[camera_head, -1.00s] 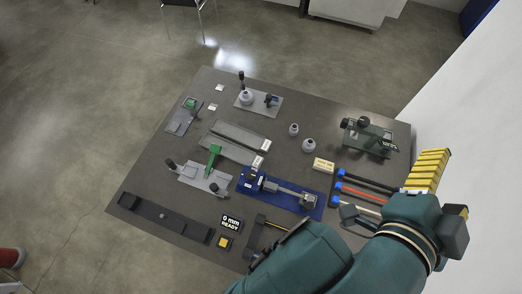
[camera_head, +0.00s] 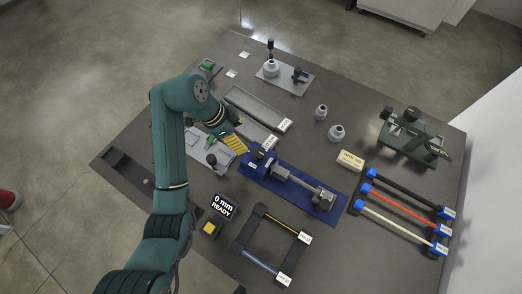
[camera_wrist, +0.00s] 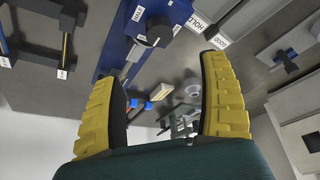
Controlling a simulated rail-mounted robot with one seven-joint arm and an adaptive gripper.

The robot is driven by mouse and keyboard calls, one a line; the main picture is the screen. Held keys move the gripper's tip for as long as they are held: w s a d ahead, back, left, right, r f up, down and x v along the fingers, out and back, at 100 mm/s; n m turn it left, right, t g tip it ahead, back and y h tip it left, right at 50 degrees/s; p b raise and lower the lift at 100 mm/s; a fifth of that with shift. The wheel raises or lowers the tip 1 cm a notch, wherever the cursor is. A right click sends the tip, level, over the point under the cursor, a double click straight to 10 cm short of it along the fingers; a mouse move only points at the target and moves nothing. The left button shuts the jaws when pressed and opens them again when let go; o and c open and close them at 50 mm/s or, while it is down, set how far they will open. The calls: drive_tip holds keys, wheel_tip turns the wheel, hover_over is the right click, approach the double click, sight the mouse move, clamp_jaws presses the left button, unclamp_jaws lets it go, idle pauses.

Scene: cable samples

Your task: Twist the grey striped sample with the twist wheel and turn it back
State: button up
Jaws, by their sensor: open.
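A blue twist fixture (camera_head: 336,208) lies at the middle of the table, with a blue clamp block at its left end and a grey block at its right. A thin grey bar (camera_head: 303,186) spans between the blocks; I cannot make out stripes on it. My gripper (camera_head: 237,144) is open and empty beside the fixture's left end, apart from the wheel. Its yellow fingers also show in the wrist view (camera_wrist: 165,105).
A rack with black, red and white cables (camera_head: 410,211) stands at the right. A dark rack (camera_head: 247,232) with striped bars and a 0 mm READY display (camera_head: 225,205) are near the front. A green device (camera_head: 413,140) and grey trays (camera_head: 258,106) stand farther back.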

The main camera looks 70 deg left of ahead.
sight(258, 152)
drive_tip(key=b+x, duration=0.7)
drive_tip(key=x, duration=0.8)
drive_tip(key=shift+s, duration=0.1)
drive_tip(key=shift+c, duration=0.2)
drive_tip(key=c, duration=1.2)
